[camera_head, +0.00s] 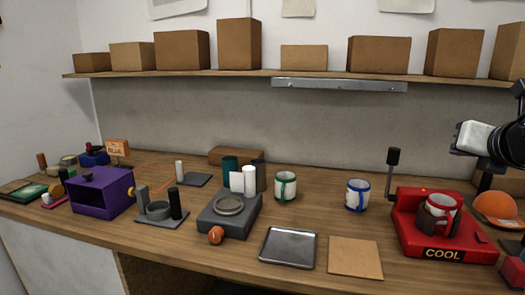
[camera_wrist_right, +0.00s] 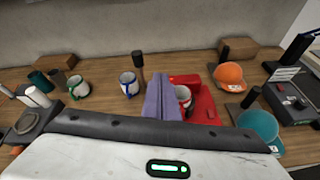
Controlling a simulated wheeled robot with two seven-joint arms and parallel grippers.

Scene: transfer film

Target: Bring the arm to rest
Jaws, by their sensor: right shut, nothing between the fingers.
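My right arm (camera_head: 490,138) comes in at the right edge of the head view, raised above the counter. Its gripper shows in the right wrist view (camera_wrist_right: 160,98), with the two grey-purple fingers pressed together and nothing between them. In that view the fingers cover part of the red COOL station, which stands on the wooden counter in the head view (camera_head: 408,235). A white mug with a red band (camera_head: 440,213) sits in that station, apart from the gripper as far as I can tell. My left gripper is in neither view.
White mugs with green (camera_head: 285,186) and blue (camera_head: 357,195) trim stand on the counter. A metal tray (camera_head: 288,248), a brown square board (camera_head: 355,258), a grey station (camera_head: 229,223) and a purple box (camera_head: 98,192) are further left. An orange cap (camera_wrist_right: 230,76) and a teal cap (camera_wrist_right: 257,125) lie right.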

